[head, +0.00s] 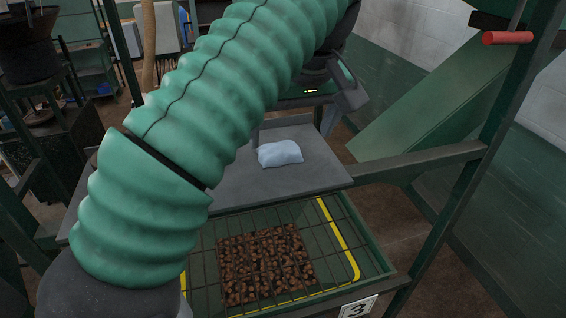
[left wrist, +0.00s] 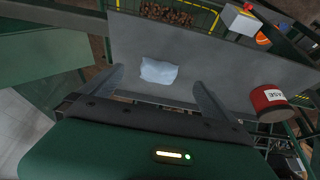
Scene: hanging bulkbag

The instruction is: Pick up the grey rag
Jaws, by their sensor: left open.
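The rag (head: 280,153) is a small, folded, pale blue-grey cloth lying on the flat grey tabletop (head: 315,172). It also shows in the left wrist view (left wrist: 159,71), between and beyond my two finger tips. My left gripper (left wrist: 157,77) is open and empty, with its fingers spread wider than the rag. In the head view, my left gripper (head: 335,98) is beyond the rag and higher up, partly hidden by my green-sleeved arm. The gap between fingers and rag is hard to judge. My right gripper is in neither view.
A grated green bin (head: 376,262) with brown lumps (head: 265,265) sits in front of the tabletop. A green frame post (head: 470,165) stands at right. The left wrist view shows a red can (left wrist: 270,100) on the tabletop. The tabletop around the rag looks clear.

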